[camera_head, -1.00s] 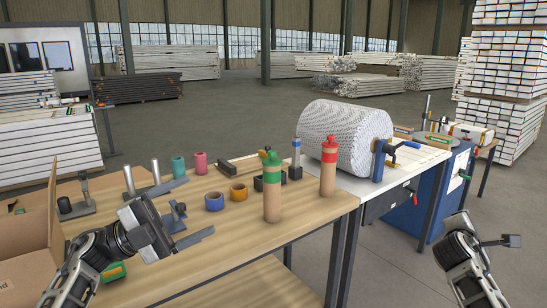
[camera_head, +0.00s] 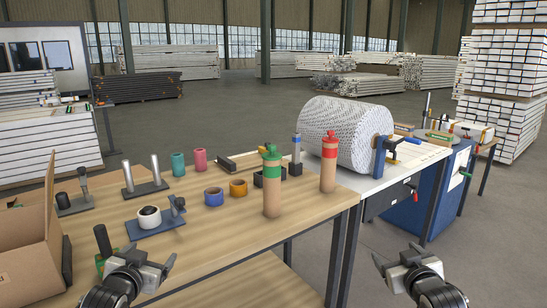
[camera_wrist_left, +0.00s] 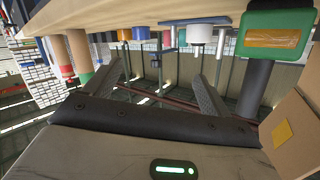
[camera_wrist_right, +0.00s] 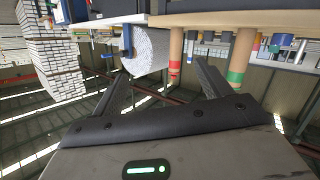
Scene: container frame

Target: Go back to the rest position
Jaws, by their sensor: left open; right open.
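My left gripper (camera_head: 144,262) is open and empty in the head view, low over the front edge of the wooden table (camera_head: 320,204). Its two spread fingers also show in the left wrist view (camera_wrist_left: 163,85), with nothing between them. My right gripper (camera_head: 404,258) is open and empty in the head view, over the floor to the right of the wooden table. Its fingers also show apart in the right wrist view (camera_wrist_right: 163,82). Neither gripper touches anything that I can see.
A cardboard box (camera_head: 25,240) and a green-based tool with a black handle (camera_head: 103,241) are close to my left gripper. A white roll (camera_head: 340,135) lies behind.

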